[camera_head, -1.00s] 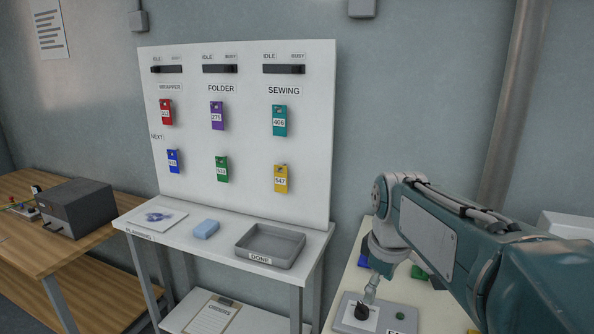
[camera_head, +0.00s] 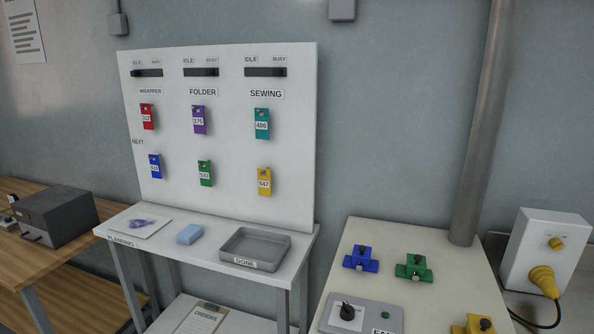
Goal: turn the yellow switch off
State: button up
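A white box (camera_head: 530,262) stands at the far right in the head view. My gripper and arm are out of view, so nothing is seen near the knob.
The pale table (camera_head: 420,262) holds a blue fixture (camera_head: 361,260), a green fixture (camera_head: 414,268), a partly cut-off yellow one (camera_head: 481,324) and a grey panel (camera_head: 385,317) with a black knob (camera_head: 347,311). A grey pipe (camera_head: 482,130) rises behind. The planning board (camera_head: 220,140) is left.

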aim_at(555, 243)
jog(key=z, duration=1.5)
